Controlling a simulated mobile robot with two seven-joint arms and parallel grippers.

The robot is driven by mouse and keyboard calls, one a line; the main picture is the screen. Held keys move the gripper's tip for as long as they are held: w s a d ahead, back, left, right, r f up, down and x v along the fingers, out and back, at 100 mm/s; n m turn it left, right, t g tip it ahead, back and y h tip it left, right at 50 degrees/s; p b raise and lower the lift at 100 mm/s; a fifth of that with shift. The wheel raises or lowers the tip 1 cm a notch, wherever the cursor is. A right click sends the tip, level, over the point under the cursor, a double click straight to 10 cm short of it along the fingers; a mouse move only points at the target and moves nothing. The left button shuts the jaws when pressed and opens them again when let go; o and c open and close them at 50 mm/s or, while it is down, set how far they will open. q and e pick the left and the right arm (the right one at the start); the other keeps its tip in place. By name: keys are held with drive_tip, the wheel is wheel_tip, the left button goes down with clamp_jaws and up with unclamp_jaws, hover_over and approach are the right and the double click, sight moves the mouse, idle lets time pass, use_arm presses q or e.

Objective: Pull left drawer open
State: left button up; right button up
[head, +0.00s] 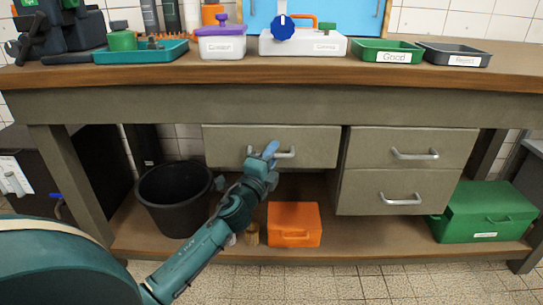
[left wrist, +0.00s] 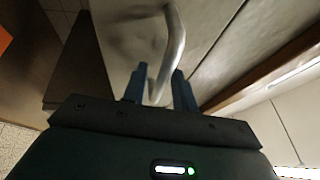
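The left drawer (head: 225,146) is a grey-green wooden front under the workbench top, and it looks closed. Its silver bar handle (head: 287,154) also shows in the left wrist view (left wrist: 175,42). My left gripper (head: 270,150) is at the left end of this handle, its blue fingers partly covering the bar. In the left wrist view the two fingers (left wrist: 159,88) stand apart, one on each side of the bar. A small gap shows between the bar and the right-hand finger. My right gripper is not in view.
Two stacked drawers (head: 408,170) sit to the right. A black bucket (head: 172,200), an orange box (head: 294,224) and a green case (head: 485,212) stand on the lower shelf (head: 350,247). Trays and boxes line the bench top (head: 300,72). The tiled floor in front is clear.

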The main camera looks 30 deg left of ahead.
use_arm(q)
clamp_jaws()
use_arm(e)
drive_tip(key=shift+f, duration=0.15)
use_arm(q)
drive_tip(key=shift+s+d, duration=0.1)
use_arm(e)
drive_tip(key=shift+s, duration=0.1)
